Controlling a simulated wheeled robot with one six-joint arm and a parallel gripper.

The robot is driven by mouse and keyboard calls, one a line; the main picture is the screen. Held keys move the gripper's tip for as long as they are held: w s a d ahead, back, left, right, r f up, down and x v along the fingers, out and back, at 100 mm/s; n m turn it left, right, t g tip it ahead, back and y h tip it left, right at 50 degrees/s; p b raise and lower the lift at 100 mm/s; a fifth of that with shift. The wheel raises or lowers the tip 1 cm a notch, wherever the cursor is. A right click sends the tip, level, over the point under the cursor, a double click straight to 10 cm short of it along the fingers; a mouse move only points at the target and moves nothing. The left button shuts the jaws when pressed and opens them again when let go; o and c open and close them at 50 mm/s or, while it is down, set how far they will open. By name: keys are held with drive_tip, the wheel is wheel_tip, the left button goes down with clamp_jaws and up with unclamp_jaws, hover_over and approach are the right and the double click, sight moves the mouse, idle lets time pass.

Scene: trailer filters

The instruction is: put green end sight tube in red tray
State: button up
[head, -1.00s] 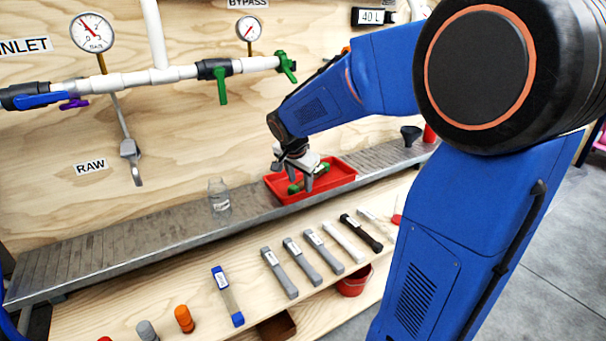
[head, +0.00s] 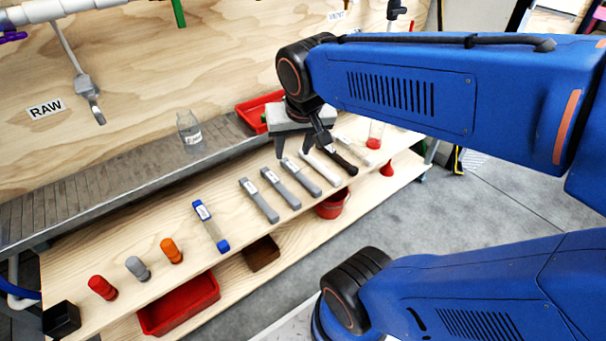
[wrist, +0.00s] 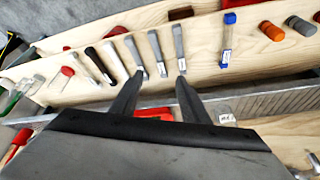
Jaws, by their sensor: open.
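The red tray (head: 246,112) sits on the grey metal ledge behind my gripper, which hides much of it. A speck of green shows inside the tray by the gripper. The tray's red edge also shows between the fingers in the wrist view (wrist: 155,113). My gripper (head: 303,150) is open and empty, over the row of tubes on the wooden shelf. In the wrist view its fingertips (wrist: 158,78) point toward grey tubes, apart from them as far as I can tell. No whole green end sight tube shows clearly now.
Several grey tubes (head: 258,199), a white tube (head: 319,168), a black tube (head: 341,160) and a blue-ended tube (head: 211,226) lie on the shelf. A clear bottle (head: 189,131) stands on the ledge. Orange (head: 171,251) and red (head: 102,288) caps stand front left.

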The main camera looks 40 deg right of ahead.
drive_tip(key=s+a+f+n+y, duration=0.1)
drive_tip(key=s+a+n, duration=0.1)
drive_tip(key=s+n, duration=0.2)
drive_tip(key=s, duration=0.3)
drive_tip(key=shift+s+a+f, duration=0.25)
drive_tip(key=shift+s+f, duration=0.05)
idle(0.9)
